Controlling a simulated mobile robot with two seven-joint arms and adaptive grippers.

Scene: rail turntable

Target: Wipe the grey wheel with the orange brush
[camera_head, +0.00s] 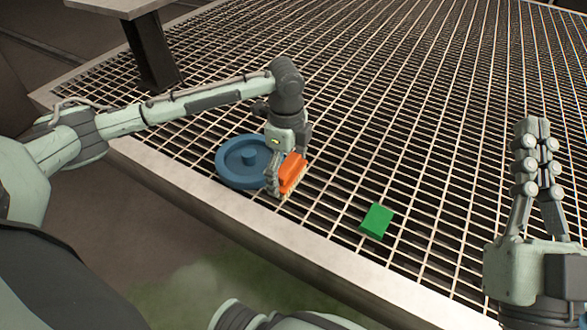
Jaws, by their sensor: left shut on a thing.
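The orange brush (291,174), with pale bristles along its lower edge, is in my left gripper (284,163), which is shut on it just above the grating. A round blue wheel (228,171) with a raised hub lies flat on the grating, directly left of the brush. The gripper and brush overlap its right edge in the picture; I cannot tell whether the brush touches it. I see no grey wheel; this one looks blue. My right gripper (535,128) is at the right, empty, pointing up with its fingers together.
A green block (377,221) lies on the metal grating (430,130) to the right of the brush. A pale metal edge beam (240,228) borders the grating at the near side. A dark post (152,52) with a flat top stands at the upper left.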

